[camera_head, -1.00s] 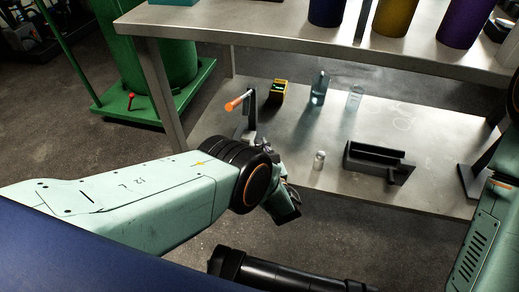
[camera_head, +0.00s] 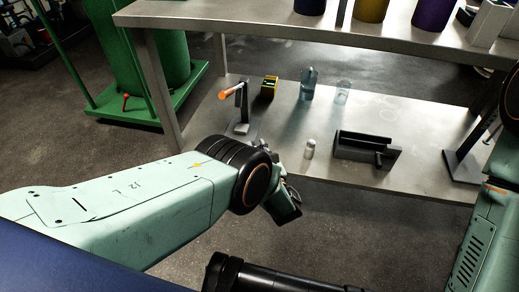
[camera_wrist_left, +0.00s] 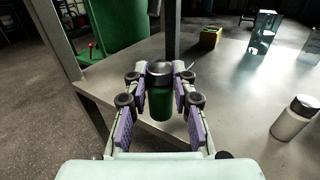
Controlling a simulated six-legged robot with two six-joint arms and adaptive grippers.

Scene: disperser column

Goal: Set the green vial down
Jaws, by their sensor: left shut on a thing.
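The green vial (camera_wrist_left: 160,103), with a dark grey cap, is upright between the purple-padded fingers of my left gripper (camera_wrist_left: 160,108) in the left wrist view. The gripper is shut on it, near the edge of the metal table (camera_wrist_left: 225,75). In the head view my left gripper (camera_head: 286,203) is in front of the table's near edge, and the vial is hidden behind my wrist. I cannot tell from the pictures how high it is held. My right gripper is not in view; only part of my right arm shows at the right edge.
A clear vial (camera_head: 310,149) stands near the table's front edge, beside a black box (camera_head: 350,149). Behind are a yellow-black block (camera_head: 269,87) and two glass vessels (camera_head: 308,84) (camera_head: 342,92). A stand with an orange-tipped rod (camera_head: 241,112) is at left. A shelf (camera_head: 260,22) overhangs the back.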

